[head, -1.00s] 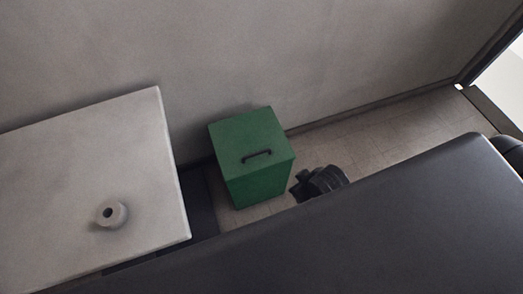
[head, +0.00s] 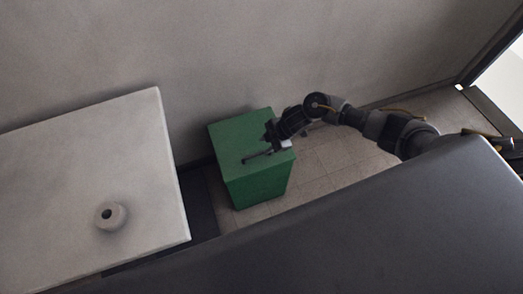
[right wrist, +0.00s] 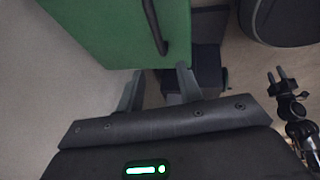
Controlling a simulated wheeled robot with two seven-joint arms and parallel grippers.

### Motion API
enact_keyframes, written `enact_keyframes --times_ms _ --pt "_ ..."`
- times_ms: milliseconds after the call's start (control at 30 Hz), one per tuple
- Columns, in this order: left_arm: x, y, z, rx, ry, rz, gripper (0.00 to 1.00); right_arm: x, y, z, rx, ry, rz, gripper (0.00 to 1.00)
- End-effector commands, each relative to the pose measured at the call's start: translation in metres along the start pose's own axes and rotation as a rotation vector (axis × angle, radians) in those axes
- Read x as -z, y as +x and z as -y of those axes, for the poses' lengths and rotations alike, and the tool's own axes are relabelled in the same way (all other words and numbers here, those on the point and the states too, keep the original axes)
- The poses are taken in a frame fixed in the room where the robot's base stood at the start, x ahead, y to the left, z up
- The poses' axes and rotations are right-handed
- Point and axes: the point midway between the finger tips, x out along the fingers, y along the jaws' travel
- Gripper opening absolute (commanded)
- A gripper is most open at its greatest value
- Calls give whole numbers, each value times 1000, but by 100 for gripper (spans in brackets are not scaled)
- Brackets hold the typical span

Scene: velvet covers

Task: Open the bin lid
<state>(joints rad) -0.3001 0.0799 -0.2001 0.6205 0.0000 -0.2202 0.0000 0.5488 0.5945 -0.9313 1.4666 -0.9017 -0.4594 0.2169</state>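The green bin (head: 262,187) stands on the floor against the wall, its flat lid (head: 232,140) closed. The dark bar handle (head: 256,156) on the lid is partly hidden by my right gripper (head: 268,143), which hovers over the lid's right part. In the right wrist view the lid (right wrist: 110,25) and handle (right wrist: 154,28) lie just beyond my fingertips. The two fingers of the right gripper (right wrist: 158,82) are apart with nothing between them. My left gripper (right wrist: 277,74) shows at the right of the right wrist view, small, its fingers apart.
A pale table (head: 70,160) with a small round pot (head: 111,215) stands left of the bin. The wall (head: 250,50) is close behind the bin. Tiled floor (head: 335,157) is free to the bin's right.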

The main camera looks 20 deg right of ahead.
Motion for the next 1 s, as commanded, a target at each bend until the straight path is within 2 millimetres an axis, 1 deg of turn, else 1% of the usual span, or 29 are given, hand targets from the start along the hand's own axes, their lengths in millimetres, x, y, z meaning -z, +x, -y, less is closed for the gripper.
enact_keyframes --times_ms 33,133,267,367,467,567,800,900,1000 --pt "0 0 0 0 0 0 41 -12 -5 -6 18 -4 15 36" --pt "0 0 0 0 0 0 41 -25 -10 -8 47 -6 24 36" --pt "0 0 0 0 0 0 41 -29 -12 -9 58 -6 28 36" --pt "0 0 0 0 0 0 41 -29 -8 -8 58 -5 27 36" --pt "0 1 0 0 0 0 41 -28 2 -7 60 -5 26 36" --pt "0 2 0 0 0 0 41 -28 19 -6 59 -5 26 36" --pt "-1 8 0 0 0 0 41 -30 65 -4 58 -5 27 36" --pt "-1 10 0 0 0 0 41 -30 80 -4 57 -5 26 36" --pt "-1 12 0 0 0 0 41 -31 89 -3 56 -5 26 36"
